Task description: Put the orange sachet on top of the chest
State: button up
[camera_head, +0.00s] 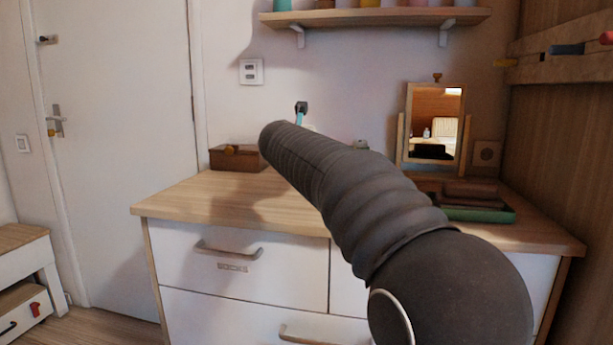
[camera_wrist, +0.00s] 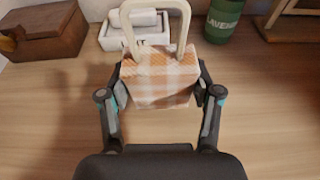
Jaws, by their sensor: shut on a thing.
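My gripper (camera_wrist: 160,95) is shut on the orange sachet (camera_wrist: 160,78), a small orange-and-white checked bag with a cream loop, in the wrist view. The fingers press its left and right sides. The wooden top of the chest (camera_wrist: 60,120) lies beneath it; I cannot tell whether the sachet touches it. In the head view the chest (camera_head: 230,262) is white with a wooden top (camera_head: 210,198). There my arm hides the sachet and most of my gripper.
A brown wooden box (camera_head: 238,157) stands at the back left of the top. The wrist view shows a white tray (camera_wrist: 112,42) behind the sachet and a green lavender can (camera_wrist: 222,20). A mirror (camera_head: 436,125) and green tray (camera_head: 470,213) stand to the right. The front left is clear.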

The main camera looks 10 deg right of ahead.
jog(key=shift+w+a+f, duration=0.1)
jog(key=shift+a, duration=0.05)
jog(key=shift+f+b, duration=0.8)
jog(key=shift+f, duration=1.15)
jog(key=shift+f, duration=0.1)
jog(key=shift+f, duration=0.1)
jog(key=o, duration=1.1)
jog(key=shift+o, duration=0.2)
